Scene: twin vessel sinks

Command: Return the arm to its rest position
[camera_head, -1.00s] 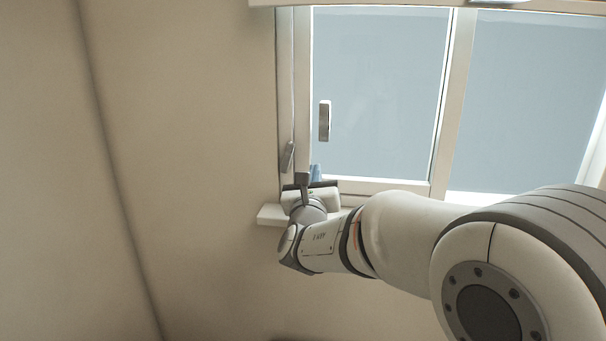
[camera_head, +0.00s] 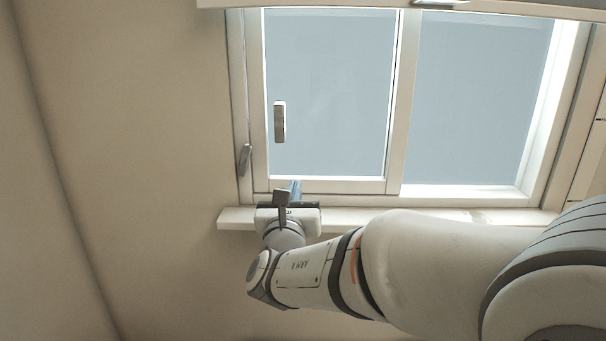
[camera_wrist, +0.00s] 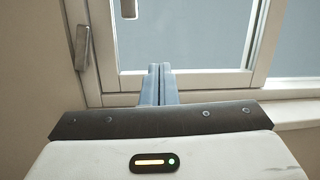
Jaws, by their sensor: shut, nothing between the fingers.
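My gripper (camera_head: 294,188) is at the end of my arm, in front of the lower left part of the window in the head view. In the wrist view its two blue-grey fingers (camera_wrist: 160,82) are together with nothing between them. They point toward the bottom of the window frame. My arm reaches in from the lower right of the head view, bent at the wrist.
A window (camera_head: 330,95) with white frames fills the upper right. It has a handle (camera_head: 280,122) on the pane and a lever (camera_head: 244,160) on the left frame. A sill (camera_head: 236,218) juts out below, close to my gripper. Bare wall (camera_head: 130,150) lies left.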

